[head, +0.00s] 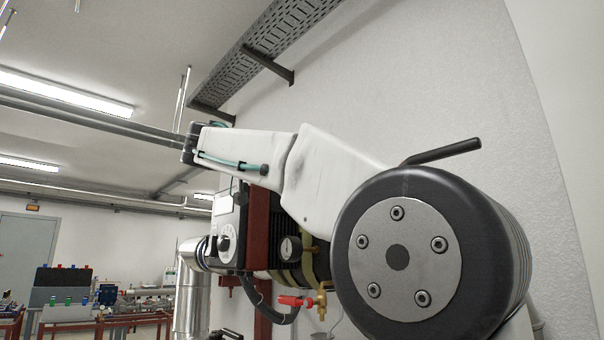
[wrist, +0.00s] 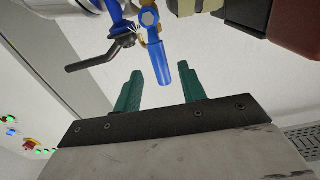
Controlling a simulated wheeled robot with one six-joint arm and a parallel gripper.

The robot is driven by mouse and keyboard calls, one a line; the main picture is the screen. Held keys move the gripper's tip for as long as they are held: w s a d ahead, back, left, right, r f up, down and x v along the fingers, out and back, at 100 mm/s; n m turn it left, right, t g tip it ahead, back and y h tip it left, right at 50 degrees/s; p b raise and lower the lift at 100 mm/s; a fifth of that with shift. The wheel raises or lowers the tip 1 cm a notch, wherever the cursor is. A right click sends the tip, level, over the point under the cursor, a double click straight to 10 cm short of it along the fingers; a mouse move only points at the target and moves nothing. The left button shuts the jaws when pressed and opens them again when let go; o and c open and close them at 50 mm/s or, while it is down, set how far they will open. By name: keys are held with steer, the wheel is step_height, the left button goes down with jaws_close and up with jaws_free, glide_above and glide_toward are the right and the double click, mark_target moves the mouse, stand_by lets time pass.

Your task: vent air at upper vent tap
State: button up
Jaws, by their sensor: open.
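In the wrist view my gripper (wrist: 161,78) is open, its two green fingers pointing up the picture. A tap with a blue handle (wrist: 161,73) shows at the gap between the fingertips. The handle hangs down from a hex-headed fitting, and I see no finger touching it. I cannot tell how deep it lies between the fingers. In the head view a tap with a red handle (head: 291,301) sits on a brass fitting (head: 321,301) below my arm. My gripper and the blue handle do not show in the head view.
A black lever (wrist: 98,60) on a blue fitting is left of the blue handle, close to the left finger. In the head view a pressure gauge (head: 290,248) is above the red handle. A silver insulated pipe (head: 188,300) stands left. My arm hides much of the view.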

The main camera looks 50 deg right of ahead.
steer(key=a, duration=0.3)
steer(key=shift+w+a, duration=0.25)
steer(key=shift+a, duration=0.15)
steer(key=w+a+f+n+t+y, duration=0.2)
steer(key=f+n+y, duration=0.2)
steer(key=f+n, duration=0.55)
steer(key=w+a+f+n+t+y, duration=0.1)
steer(key=a+f+n+t+y, duration=0.3)
steer(key=f, duration=1.1)
steer(key=s+a+f+n+y, duration=0.2)
steer(key=s+a+f+y, duration=0.1)
steer(key=s+f, duration=0.4)
steer(key=s+a+f+n+g+y, duration=0.1)
steer(key=s+a+f, duration=0.4)
steer(key=f, duration=0.8)
steer(key=s+a+f+n+g+y, duration=0.1)
steer(key=s+a+f+n+y, duration=0.2)
steer(key=s+f, duration=0.6)
steer(key=a+f+y, duration=0.1)
steer(key=a+y, duration=0.1)
steer(key=shift+s+f+y, duration=0.25)
steer(key=shift+y, duration=0.15)
